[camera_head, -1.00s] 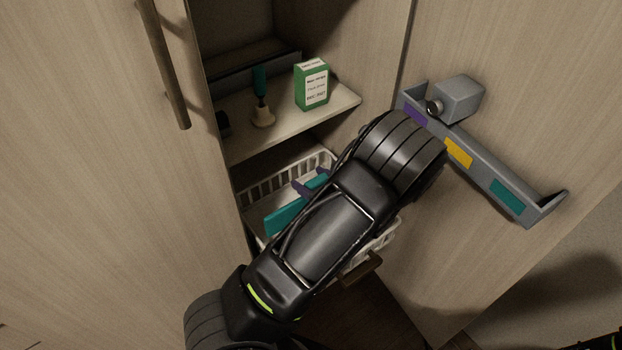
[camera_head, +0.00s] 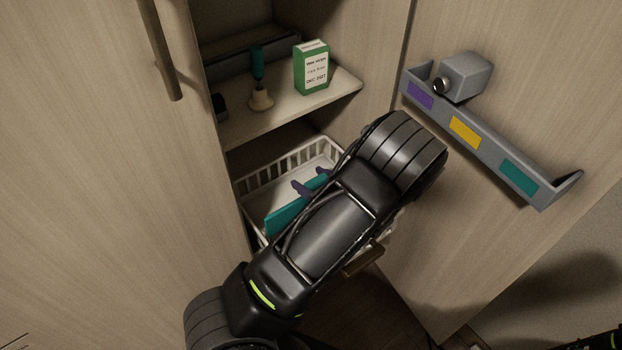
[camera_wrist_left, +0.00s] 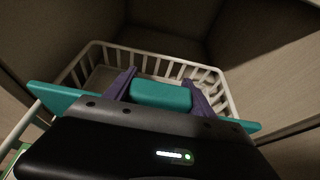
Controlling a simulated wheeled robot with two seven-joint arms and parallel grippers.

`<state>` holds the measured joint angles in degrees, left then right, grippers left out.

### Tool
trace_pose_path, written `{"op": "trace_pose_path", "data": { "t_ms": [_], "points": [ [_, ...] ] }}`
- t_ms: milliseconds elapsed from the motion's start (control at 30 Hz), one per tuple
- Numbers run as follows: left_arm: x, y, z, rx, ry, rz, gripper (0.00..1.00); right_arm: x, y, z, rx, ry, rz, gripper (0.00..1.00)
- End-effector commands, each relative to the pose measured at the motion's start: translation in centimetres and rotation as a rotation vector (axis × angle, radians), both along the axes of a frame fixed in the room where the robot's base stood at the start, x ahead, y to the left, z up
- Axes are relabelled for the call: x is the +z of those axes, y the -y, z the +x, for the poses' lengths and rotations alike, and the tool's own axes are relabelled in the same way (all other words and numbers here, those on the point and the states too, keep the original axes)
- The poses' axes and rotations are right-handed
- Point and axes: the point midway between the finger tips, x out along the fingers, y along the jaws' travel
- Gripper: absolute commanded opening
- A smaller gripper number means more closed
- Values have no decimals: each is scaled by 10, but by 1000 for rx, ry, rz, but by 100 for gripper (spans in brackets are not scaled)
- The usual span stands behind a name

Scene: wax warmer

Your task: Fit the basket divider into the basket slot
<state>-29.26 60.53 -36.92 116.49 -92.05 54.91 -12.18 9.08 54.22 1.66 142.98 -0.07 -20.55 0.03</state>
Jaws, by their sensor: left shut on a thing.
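The white slatted basket (camera_head: 262,177) is in the lower part of the open cabinet, and its rim and slats also show in the left wrist view (camera_wrist_left: 150,62). The teal basket divider (camera_head: 286,217) is a flat panel with a raised block (camera_wrist_left: 160,94) at its middle. My left gripper (camera_head: 311,181) has purple fingers, which are shut on either side of that block in the left wrist view (camera_wrist_left: 161,88). The divider appears over the basket, crossing its width. My arm hides the basket's right part, and the slot cannot be made out. My right gripper is not in view.
A shelf (camera_head: 290,112) above the basket holds a green box (camera_head: 312,68) and a teal-handled tool (camera_head: 258,80). The right door carries a grey tray (camera_head: 490,148) with coloured labels. The left door (camera_head: 90,150) borders the opening closely.

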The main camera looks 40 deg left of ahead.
Motion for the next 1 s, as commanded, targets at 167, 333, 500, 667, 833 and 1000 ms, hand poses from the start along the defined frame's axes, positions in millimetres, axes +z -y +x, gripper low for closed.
{"op": "trace_pose_path", "data": {
  "t_ms": [167,333,500,667,833,1000],
  "points": [
    [-1,0,0,0,0,1,19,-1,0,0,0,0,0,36],
    [-6,0,0,0,0,1,19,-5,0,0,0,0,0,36],
    [-10,0,0,0,0,1,19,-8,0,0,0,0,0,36],
    [-14,0,0,0,0,1,19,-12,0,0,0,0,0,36],
    [-18,0,0,0,0,1,19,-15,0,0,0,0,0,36],
    [-23,0,0,0,-1,1,19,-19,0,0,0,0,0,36]
  ]
}}
